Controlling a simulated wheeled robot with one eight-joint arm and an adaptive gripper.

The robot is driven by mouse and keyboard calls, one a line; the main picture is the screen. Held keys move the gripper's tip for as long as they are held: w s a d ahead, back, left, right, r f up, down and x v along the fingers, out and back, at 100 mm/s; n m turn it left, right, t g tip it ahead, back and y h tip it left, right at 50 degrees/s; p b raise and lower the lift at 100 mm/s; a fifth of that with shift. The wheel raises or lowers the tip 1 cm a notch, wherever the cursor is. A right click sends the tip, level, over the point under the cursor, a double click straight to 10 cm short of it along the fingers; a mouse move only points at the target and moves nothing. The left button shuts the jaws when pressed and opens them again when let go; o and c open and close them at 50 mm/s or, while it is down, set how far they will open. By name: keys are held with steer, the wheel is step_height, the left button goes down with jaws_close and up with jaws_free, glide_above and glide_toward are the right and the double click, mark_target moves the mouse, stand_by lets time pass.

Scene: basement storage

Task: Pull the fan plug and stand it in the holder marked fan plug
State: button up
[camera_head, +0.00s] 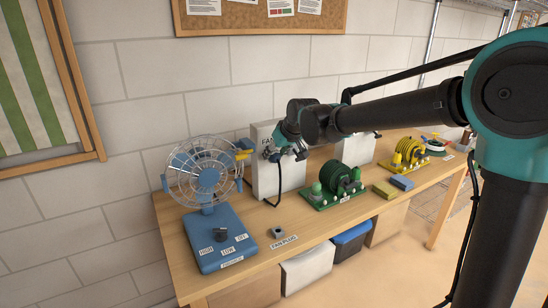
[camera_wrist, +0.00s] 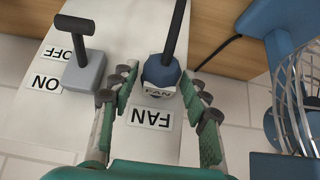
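The fan plug (camera_wrist: 160,76), dark blue with a FAN label, sits at the white wall panel (camera_wrist: 60,125) above another FAN label (camera_wrist: 150,118). Its black cord runs away from it. My gripper (camera_wrist: 157,80) is open, with its fingers on either side of the plug and small gaps visible. In the head view my gripper (camera_head: 286,150) is in front of the white panel (camera_head: 264,178) and hides the plug. The holder (camera_head: 278,233), a small grey block with a dark opening, stands on the table beside its FAN PLUG label (camera_head: 284,242).
A blue fan (camera_head: 207,172) on a blue base stands to the left. A lever switch (camera_wrist: 84,66) marked ON and OFF is beside the plug. A green cord reel (camera_head: 336,182), a yellow reel (camera_head: 409,152) and sponges (camera_head: 386,189) stand to the right. The table's front is mostly clear.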

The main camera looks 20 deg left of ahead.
mark_target(278, 162)
jaws_close()
steer(key=shift+s+d, duration=0.5)
steer(key=shift+d, duration=0.1)
stand_by(0.7)
steer(key=shift+s+d, duration=0.7)
steer(key=shift+d, duration=0.15)
